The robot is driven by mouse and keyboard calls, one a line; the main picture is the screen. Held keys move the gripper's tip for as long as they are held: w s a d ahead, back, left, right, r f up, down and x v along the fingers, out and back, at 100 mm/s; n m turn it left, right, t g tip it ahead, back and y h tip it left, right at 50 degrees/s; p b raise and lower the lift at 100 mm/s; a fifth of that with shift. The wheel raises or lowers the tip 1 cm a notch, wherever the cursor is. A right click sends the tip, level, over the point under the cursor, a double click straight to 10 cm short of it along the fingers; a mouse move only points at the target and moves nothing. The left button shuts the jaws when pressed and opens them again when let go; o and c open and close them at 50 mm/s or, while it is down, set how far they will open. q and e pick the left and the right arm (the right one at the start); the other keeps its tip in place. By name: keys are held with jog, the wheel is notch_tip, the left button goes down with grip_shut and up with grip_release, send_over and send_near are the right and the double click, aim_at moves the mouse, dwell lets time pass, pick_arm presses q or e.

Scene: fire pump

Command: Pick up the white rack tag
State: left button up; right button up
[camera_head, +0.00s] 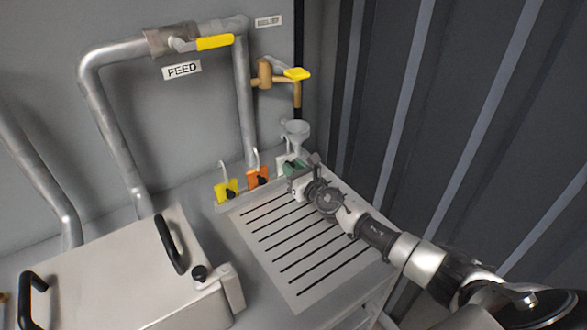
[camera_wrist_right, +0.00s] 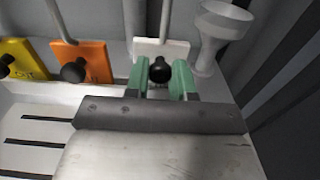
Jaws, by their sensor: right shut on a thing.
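The white tag (camera_wrist_right: 148,48) hangs in the rack at the back edge of the slotted top, with a grey hook above it and a black knob (camera_wrist_right: 160,70) on its front. My right gripper (camera_wrist_right: 160,78) is at the tag, its green fingers on either side of the black knob and shut on it. In the head view the right gripper (camera_head: 294,167) largely covers the white tag (camera_head: 282,160). The tag looks upright in the rack. My left gripper is not in view.
An orange tag (camera_head: 258,176) and a yellow tag (camera_head: 227,189) stand left of the white one. A pale funnel (camera_head: 296,130) stands close on its right. Pipes with yellow-handled valves (camera_head: 215,42) run up the wall. A lidded box (camera_head: 110,270) is at front left.

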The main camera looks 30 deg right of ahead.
aim_at(289, 154)
jog(key=shift+r+p, duration=1.6)
jog(key=shift+r, duration=0.3)
